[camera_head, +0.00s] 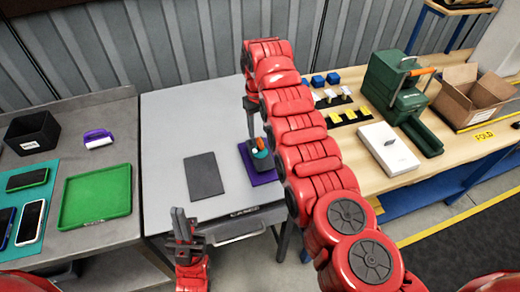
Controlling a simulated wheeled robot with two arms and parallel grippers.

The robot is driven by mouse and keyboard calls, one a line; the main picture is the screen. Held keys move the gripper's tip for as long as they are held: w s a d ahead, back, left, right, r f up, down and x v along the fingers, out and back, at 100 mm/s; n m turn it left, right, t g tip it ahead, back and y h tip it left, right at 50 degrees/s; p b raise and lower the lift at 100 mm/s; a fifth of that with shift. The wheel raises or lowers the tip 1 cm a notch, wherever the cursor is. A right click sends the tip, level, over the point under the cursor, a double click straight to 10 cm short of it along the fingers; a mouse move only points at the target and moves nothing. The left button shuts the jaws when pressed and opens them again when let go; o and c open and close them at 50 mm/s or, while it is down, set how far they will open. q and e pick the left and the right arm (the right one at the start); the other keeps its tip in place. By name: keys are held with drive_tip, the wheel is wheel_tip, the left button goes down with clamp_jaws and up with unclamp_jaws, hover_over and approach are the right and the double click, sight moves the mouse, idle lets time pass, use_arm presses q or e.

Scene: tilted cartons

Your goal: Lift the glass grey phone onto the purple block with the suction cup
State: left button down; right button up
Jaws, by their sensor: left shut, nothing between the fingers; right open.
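A flat dark grey slab (204,176) lies on the grey middle table; I cannot tell whether it is the glass grey phone. A purple flat piece (262,178) lies to its right, with a small teal, orange and dark item (260,157) on it. I cannot make out a suction cup for certain. My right gripper (251,128) is open and points down just above that item, partly hidden by my red arm. My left gripper (181,222) is shut and empty at the table's front edge, fingers up, in front of the slab.
On the left bench are several phones on a teal mat (50,190), a green tray (95,196), a black bin (32,133) and a purple-and-white item (98,138). The right bench holds a white box (388,148), a green press-like device (395,85) and an open carton (470,95).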

sight(260, 139)
drive_tip(key=shift+f, duration=0.2)
drive_tip(key=shift+d+f+p, duration=0.1)
drive_tip(key=shift+f+p, duration=0.4)
drive_tip(key=shift+p, duration=0.05)
wheel_tip(260, 139, down, 3)
drive_tip(key=shift+d+f+p, duration=0.1)
drive_tip(key=shift+f+p, duration=0.1)
drive_tip(key=shift+p, duration=0.6)
drive_tip(key=shift+f, duration=0.5)
clamp_jaws()
